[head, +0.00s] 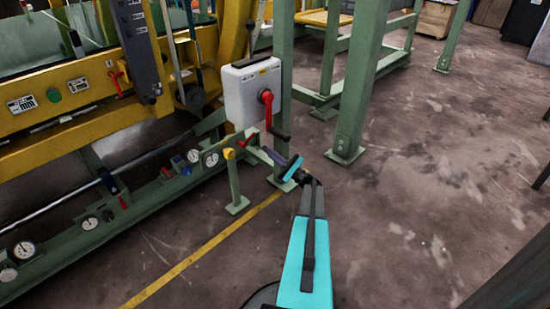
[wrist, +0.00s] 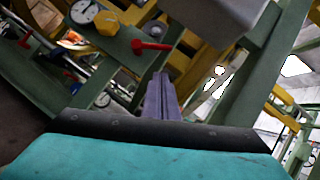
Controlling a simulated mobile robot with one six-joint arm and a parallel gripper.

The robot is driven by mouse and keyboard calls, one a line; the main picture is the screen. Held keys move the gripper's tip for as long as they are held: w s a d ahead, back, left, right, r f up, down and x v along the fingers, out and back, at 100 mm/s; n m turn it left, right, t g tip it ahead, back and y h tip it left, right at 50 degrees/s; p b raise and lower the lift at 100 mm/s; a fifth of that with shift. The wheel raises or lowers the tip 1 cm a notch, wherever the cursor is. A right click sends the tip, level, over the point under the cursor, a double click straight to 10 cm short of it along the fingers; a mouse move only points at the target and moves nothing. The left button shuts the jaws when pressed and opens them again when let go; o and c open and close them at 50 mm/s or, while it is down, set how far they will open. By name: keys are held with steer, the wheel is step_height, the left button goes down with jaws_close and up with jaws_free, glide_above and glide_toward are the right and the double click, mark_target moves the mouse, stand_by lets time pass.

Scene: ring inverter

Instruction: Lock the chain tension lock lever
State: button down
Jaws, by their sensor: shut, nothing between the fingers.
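A small red lever (head: 249,138) sits on a green bracket beside a yellow knob (head: 228,153), below a grey box (head: 253,92). No label for the chain tension lock is readable. The red lever also shows in the wrist view (wrist: 150,47), pointing right from the bracket, with the yellow knob (wrist: 107,22) to its left. My gripper (head: 268,153) is just right of and below the red lever, apart from it as far as I can tell. Its purple fingers (wrist: 163,95) are shut together and empty, pointing toward the lever's side of the bracket.
The grey box carries a larger red rotary handle (head: 267,105) and hangs above my gripper. A green post (head: 345,130) stands to the right. Pressure gauges (head: 211,159) line the green rail on the left. The floor (head: 440,200) at right is open.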

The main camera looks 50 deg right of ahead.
steer(key=shift+w+a+r+p, duration=0.15)
steer(key=shift+w+a+r, duration=0.3)
steer(key=shift+r, duration=0.3)
steer(key=shift+w+a+r+p, duration=0.15)
steer(key=shift+w+a+r, duration=0.3)
steer(key=shift+r, duration=0.35)
steer(key=shift+w+a+r+p, duration=0.15)
steer(key=shift+w+a+r, duration=0.15)
steer(key=shift+w+r, duration=0.35)
steer(key=shift+s+r, duration=0.1)
